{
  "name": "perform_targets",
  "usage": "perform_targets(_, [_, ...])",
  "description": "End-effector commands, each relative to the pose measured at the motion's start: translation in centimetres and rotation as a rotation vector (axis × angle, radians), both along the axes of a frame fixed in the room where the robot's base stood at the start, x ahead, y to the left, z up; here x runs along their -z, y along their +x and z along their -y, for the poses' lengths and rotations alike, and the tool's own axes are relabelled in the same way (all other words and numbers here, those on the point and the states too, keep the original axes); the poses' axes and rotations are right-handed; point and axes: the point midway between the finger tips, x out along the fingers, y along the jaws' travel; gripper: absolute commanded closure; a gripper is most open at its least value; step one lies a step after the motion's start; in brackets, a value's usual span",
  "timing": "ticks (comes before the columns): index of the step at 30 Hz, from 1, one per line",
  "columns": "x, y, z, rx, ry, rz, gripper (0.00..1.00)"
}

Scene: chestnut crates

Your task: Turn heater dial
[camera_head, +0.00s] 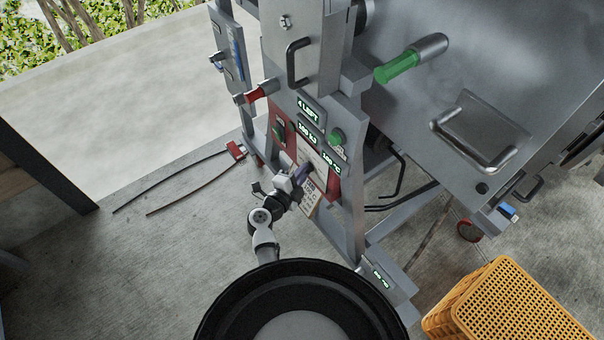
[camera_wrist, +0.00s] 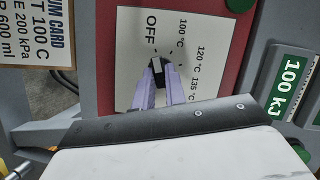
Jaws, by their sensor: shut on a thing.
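The heater dial (camera_wrist: 157,66) is a small dark knob with a pale grey bar. It sits on a white plate (camera_wrist: 133,45) marked OFF, 100 °C, 120 °C and 135 °C, set in a red panel. My gripper (camera_wrist: 157,77) has two purple fingers, one on each side of the dial and shut on it. Which mark the dial points to is hard to tell. In the head view my gripper (camera_head: 304,173) reaches the red panel (camera_head: 328,186) on the front of the grey machine, and the dial is hidden behind the fingers.
Green displays (camera_head: 308,110) sit above the panel, beside a green knob (camera_head: 337,138). A red-handled lever (camera_head: 258,92) and a green handle (camera_head: 398,66) stick out higher up. A yellow crate (camera_head: 510,305) stands at lower right. The concrete floor to the left is mostly clear.

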Motion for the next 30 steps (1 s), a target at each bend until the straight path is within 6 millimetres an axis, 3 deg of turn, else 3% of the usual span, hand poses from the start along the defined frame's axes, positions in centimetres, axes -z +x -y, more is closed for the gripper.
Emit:
perform_targets(21, [0.93, 0.14, 0.35, 0.003, 0.318, 0.447, 1.00])
perform_targets(30, [0.68, 0.20, 0.39, 0.004, 0.401, 0.561, 1.00])
